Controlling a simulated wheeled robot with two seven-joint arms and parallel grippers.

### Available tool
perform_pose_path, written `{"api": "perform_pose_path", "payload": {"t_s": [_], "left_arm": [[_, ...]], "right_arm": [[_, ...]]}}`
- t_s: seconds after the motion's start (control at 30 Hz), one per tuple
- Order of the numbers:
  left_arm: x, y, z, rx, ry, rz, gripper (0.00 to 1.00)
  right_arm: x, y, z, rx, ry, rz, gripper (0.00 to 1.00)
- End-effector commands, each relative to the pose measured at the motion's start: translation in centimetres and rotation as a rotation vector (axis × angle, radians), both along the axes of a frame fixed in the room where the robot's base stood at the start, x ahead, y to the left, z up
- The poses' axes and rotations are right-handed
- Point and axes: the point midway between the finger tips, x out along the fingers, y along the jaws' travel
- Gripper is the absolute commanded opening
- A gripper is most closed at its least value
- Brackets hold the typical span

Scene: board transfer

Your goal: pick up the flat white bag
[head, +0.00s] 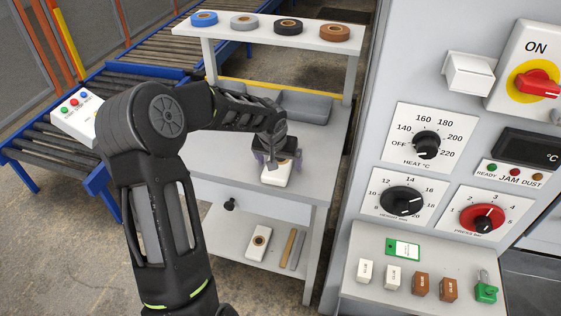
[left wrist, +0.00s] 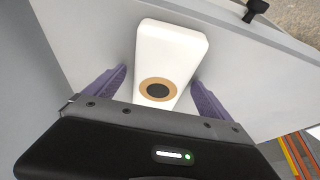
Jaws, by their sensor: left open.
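The flat white bag (head: 277,177) lies on the workbench top and is partly hidden by my left gripper (head: 277,161) in the head view. In the left wrist view the bag (left wrist: 172,50) is a white block shape with a tan ring and dark centre near its close end. The left gripper's purple fingers (left wrist: 158,78) stand open, one on each side of the bag, with gaps visible. I cannot tell how far the fingertips are above the bench top. My right gripper is not in view.
A similar white piece (head: 258,242) lies on the lower shelf beside thin strips. A machine panel (head: 450,150) rises close on the right.

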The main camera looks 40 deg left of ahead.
Motion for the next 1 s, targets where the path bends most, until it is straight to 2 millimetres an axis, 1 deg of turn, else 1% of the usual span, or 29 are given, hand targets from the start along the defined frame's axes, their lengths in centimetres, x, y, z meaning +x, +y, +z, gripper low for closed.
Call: {"api": "perform_pose_path", "payload": {"t_s": [0.27,1.0], "left_arm": [[-0.01,-0.02,0.01,0.000,0.000,0.000,0.93],[-0.02,-0.02,0.02,0.000,0.000,0.000,0.32]], "right_arm": [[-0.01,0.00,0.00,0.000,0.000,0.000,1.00],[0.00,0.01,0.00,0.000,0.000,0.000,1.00]]}}
